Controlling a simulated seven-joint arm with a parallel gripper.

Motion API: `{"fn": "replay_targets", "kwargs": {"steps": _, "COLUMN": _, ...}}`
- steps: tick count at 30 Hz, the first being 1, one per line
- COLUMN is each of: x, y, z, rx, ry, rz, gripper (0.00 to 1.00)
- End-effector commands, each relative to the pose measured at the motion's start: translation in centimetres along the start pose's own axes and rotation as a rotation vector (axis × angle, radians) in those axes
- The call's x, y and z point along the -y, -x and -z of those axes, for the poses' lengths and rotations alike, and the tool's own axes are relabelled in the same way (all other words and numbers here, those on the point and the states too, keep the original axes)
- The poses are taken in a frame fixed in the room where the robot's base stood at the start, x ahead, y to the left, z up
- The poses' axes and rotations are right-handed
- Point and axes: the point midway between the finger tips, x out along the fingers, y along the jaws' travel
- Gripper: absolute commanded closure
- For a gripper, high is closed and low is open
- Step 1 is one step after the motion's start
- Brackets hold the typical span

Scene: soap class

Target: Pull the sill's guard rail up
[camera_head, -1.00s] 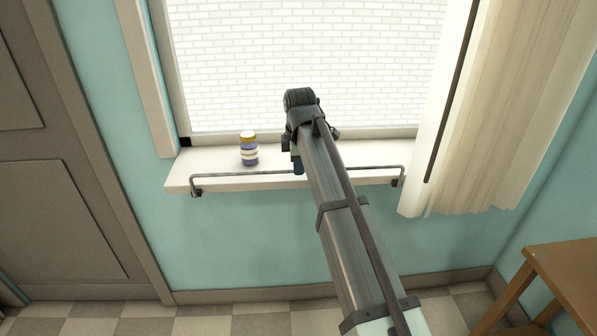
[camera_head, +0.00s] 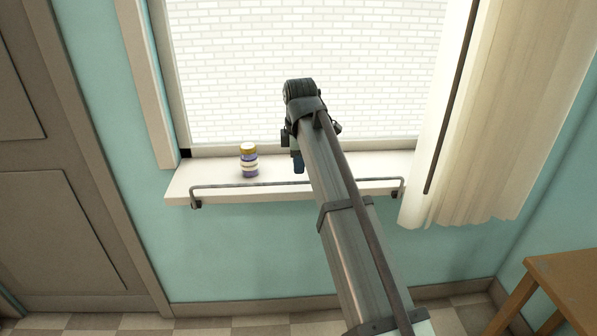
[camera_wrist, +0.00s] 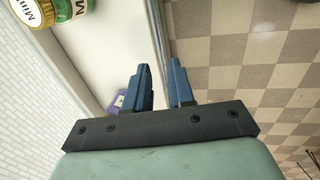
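The guard rail (camera_head: 240,185) is a thin dark metal bar along the front edge of the white sill (camera_head: 210,177), with a bracket at each end. Part of it is hidden behind my arm. My gripper (camera_head: 298,165) is over the sill's front edge, mostly hidden by the arm. In the wrist view my gripper (camera_wrist: 160,70) has its two blue fingers apart, and the grey rail (camera_wrist: 158,30) runs into the gap between them. I cannot tell whether it lies fully between the fingertips or just beyond them; neither finger clearly touches it.
A purple jar with a gold lid (camera_head: 248,160) stands left on the sill. The wrist view shows labelled containers (camera_wrist: 32,12) at upper left and a purple object (camera_wrist: 117,100) by a finger. A curtain (camera_head: 490,120) hangs right; a wooden table (camera_head: 565,280) stands lower right.

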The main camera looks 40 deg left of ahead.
Motion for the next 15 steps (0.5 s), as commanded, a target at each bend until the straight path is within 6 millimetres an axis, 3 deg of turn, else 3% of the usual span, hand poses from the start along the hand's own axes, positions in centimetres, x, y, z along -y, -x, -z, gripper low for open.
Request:
{"fn": "replay_targets", "kwargs": {"steps": 7, "x": -0.1, "y": 4.9, "z": 0.0, "rx": 0.0, "ry": 0.0, "rz": -0.002, "gripper": 0.77}}
{"fn": "replay_targets", "kwargs": {"steps": 15, "x": -0.1, "y": 8.1, "z": 0.0, "rx": 0.0, "ry": 0.0, "rz": -0.001, "gripper": 0.77}}
